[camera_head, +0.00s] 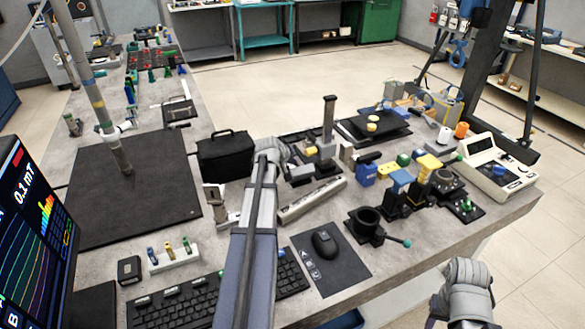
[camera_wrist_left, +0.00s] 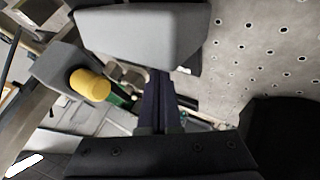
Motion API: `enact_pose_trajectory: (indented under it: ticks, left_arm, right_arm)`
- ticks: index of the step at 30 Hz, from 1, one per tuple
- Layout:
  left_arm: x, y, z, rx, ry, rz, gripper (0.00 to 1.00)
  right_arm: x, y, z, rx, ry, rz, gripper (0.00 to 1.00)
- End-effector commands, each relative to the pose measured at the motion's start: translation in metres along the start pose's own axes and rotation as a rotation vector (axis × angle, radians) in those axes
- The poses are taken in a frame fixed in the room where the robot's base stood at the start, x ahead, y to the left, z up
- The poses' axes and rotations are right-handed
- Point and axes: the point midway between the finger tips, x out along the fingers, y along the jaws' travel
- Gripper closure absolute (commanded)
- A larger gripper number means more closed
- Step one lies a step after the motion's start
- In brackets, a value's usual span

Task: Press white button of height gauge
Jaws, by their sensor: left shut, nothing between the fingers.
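The height gauge (camera_head: 329,118) stands upright near the middle of the table, a dark column with a grey slider block and a yellow knob (camera_head: 311,151) on its left. In the left wrist view a yellow knob (camera_wrist_left: 90,86) on a grey block shows at the left, close to the fingers. I cannot make out a white button for certain. My left gripper (camera_head: 286,162) is just left of the gauge, partly hidden by its own wrist. Its dark fingers (camera_wrist_left: 160,98) are shut and empty. My right gripper (camera_head: 455,308) is at the lower right, off the table, its fingers mostly cut off.
A black bag (camera_head: 225,156) stands left of the gauge. A long grey bar (camera_head: 311,200) lies in front of it. Blue and yellow blocks, a dark ring holder (camera_head: 368,220) and a white instrument (camera_head: 497,168) crowd the right. A keyboard and mouse (camera_head: 324,245) are at the front.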

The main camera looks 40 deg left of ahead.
Motion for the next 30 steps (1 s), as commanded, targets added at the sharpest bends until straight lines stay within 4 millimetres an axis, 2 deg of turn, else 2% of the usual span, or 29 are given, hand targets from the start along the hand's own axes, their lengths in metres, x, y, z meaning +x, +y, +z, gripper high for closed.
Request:
enact_pose_trajectory:
  ticks: [22, 30]
  left_arm:
    - [0.0002, -0.0001, 0.0001, 0.0, 0.0, 0.0, 1.0]
    - [0.0059, -0.0043, 0.0044, 0.0, 0.0, 0.0, 1.0]
  right_arm:
    - [0.0002, 0.0, 0.0, 0.0, 0.0, 0.0, 0.54]
    - [0.0085, -0.0008, -0.0005, 0.0, 0.0, 0.0, 0.54]
